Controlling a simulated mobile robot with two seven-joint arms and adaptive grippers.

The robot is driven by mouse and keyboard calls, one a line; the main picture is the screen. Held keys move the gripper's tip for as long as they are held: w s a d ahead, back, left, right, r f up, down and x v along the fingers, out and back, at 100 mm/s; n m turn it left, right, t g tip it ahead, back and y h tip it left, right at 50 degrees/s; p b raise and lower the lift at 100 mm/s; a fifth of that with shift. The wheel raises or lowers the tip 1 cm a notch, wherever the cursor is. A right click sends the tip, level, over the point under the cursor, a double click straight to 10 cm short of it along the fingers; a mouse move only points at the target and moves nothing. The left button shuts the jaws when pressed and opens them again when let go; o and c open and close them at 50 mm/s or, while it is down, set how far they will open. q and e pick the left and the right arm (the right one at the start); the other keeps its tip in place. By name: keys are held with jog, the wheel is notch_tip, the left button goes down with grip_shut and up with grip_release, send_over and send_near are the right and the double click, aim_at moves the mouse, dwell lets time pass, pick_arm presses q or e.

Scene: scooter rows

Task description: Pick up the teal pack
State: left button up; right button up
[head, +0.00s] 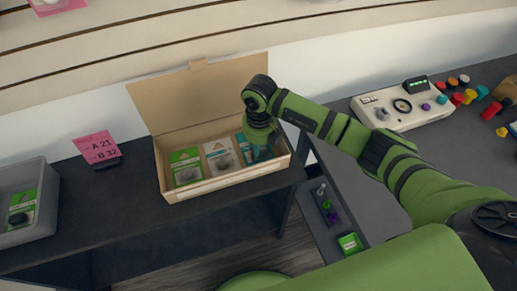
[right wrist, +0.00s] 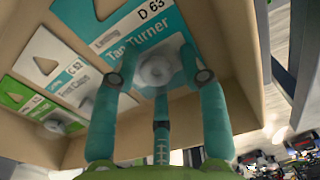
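The teal pack (head: 246,148) stands at the right end of an open cardboard box (head: 228,181), partly hidden by my right gripper. In the right wrist view, the teal pack (right wrist: 170,28) reads "Tap Turner" and "D 63" and has a clear round bulge. My right gripper (right wrist: 159,65) reaches into the box with its teal fingers spread on either side of that bulge. Whether the fingers touch the pack I cannot tell. From the head view, my right gripper (head: 262,150) is inside the box's right end. My left gripper is not in view.
A white pack (head: 221,157) and a green pack (head: 186,167) stand left of the teal one in the box. A grey bin (head: 40,210) and pink card (head: 97,147) are farther left. A control panel (head: 400,106) lies on the right-hand table.

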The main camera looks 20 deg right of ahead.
jog(key=shift+r+b, duration=0.65)
jog(key=shift+r, duration=4.35)
